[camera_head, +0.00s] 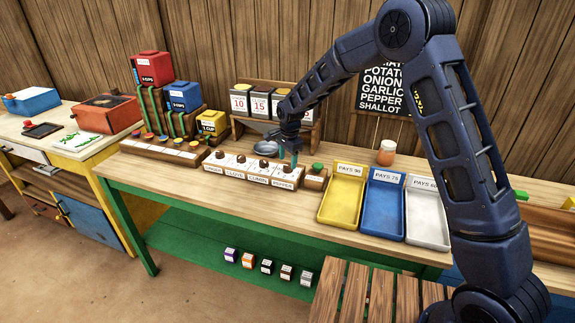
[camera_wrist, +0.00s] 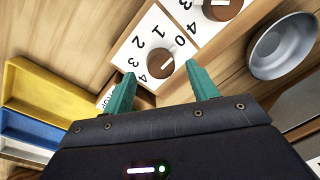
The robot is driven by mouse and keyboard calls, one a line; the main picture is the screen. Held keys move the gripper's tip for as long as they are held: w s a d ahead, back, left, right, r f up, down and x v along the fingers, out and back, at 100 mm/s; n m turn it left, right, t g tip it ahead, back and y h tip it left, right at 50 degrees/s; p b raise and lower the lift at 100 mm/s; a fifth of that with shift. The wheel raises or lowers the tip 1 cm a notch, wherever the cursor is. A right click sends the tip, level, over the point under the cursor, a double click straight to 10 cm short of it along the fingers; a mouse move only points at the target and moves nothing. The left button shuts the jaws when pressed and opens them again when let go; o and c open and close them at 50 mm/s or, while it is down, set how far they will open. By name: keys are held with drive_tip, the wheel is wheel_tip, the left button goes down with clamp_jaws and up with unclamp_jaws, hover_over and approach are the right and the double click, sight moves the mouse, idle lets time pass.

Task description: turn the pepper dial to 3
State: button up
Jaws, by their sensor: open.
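The pepper dial (camera_wrist: 161,63) is a brown round knob on a white panel with the numbers 0 to 4 around it. Its pale mark appears to point toward the 0. In the head view it belongs to the right end of the dial panel, above the PEPPER label (camera_head: 283,184), and my gripper largely hides it. My gripper (camera_wrist: 160,76) is open and empty, with its teal fingers on either side of the dial and clear gaps between. In the head view my gripper (camera_head: 288,157) is over the right end of the panel.
A neighbouring dial (camera_wrist: 216,7) sits close beside the pepper dial. A grey metal bowl (camera_wrist: 283,48) stands behind the panel. A yellow tray (camera_head: 341,207), a blue tray (camera_head: 382,208) and a white tray (camera_head: 428,230) stand to the right. An orange jar (camera_head: 386,153) stands behind them.

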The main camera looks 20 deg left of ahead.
sight(288, 168)
drive_tip(key=shift+a+f, duration=0.1)
drive_tip(key=shift+f, duration=1.35)
drive_tip(key=c, duration=1)
